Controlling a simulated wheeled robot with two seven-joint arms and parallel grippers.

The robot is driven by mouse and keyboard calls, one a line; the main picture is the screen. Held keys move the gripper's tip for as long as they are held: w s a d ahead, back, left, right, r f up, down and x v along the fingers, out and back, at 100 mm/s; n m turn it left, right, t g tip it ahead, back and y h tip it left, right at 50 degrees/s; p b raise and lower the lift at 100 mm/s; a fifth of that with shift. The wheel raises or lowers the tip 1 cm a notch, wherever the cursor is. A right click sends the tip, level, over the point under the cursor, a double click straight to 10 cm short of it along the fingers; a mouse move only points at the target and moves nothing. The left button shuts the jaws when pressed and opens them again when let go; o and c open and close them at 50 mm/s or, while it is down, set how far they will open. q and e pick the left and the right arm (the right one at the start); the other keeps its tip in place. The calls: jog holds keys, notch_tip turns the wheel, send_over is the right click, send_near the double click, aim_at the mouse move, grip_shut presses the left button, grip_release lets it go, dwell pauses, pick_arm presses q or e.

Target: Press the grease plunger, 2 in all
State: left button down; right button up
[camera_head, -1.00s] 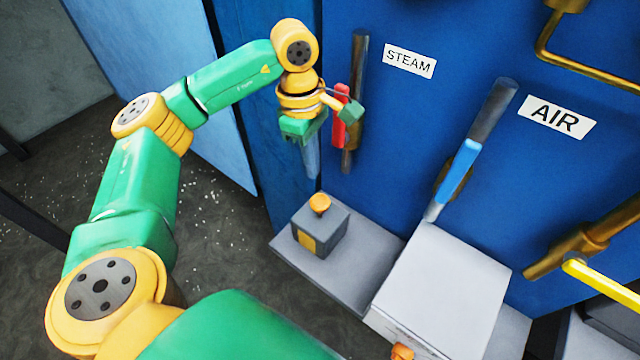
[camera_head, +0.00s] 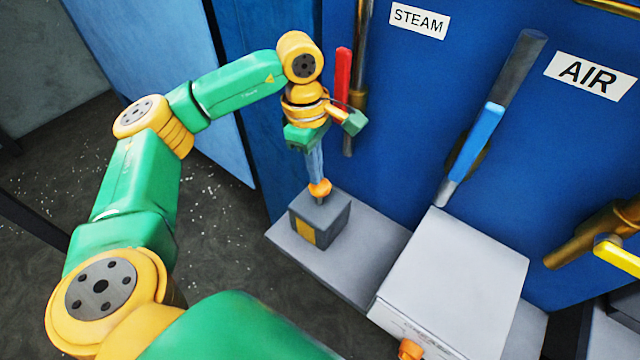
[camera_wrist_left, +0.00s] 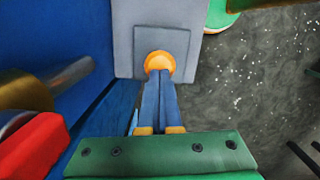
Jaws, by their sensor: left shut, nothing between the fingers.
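The grease plunger is an orange knob (camera_head: 319,188) on a short stem, standing up from a small grey box (camera_head: 340,222) with a yellow patch. My left gripper (camera_head: 317,177) points down with its fingers shut and empty. Its tips are at the top of the knob in the head view, touching or very nearly so. In the left wrist view the blue fingers (camera_wrist_left: 158,78) end over the near edge of the orange knob (camera_wrist_left: 160,62) and cover part of it. The knob appears raised above the box. My right gripper is out of view.
The small box stands on a grey ledge (camera_head: 375,255). A red handle (camera_head: 342,80) on a pipe is close beside my left wrist. A larger grey box (camera_head: 455,275), a blue-handled lever (camera_head: 475,140) and a yellow lever (camera_head: 618,255) are to the right.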

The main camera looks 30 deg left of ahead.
aim_at(316, 187)
pick_arm(q)
notch_tip(316, 187, down, 5)
jog(key=b, duration=0.4)
jog(key=shift+r, duration=0.3)
jog(key=shift+s+a+r+p, duration=0.15)
jog(key=shift+a+r, duration=0.15)
jog(key=shift+a, duration=0.25)
jog(key=shift+s+a+r+p, duration=0.15)
jog(key=shift+a+r, duration=0.1)
jog(key=shift+a, duration=0.3)
jog(key=shift+w+a+f, duration=0.1)
jog(key=shift+w+a, duration=0.05)
jog(key=shift+a, duration=0.4)
jog(key=shift+r, duration=0.45)
notch_tip(316, 187, up, 6)
jog(key=shift+a, duration=0.35)
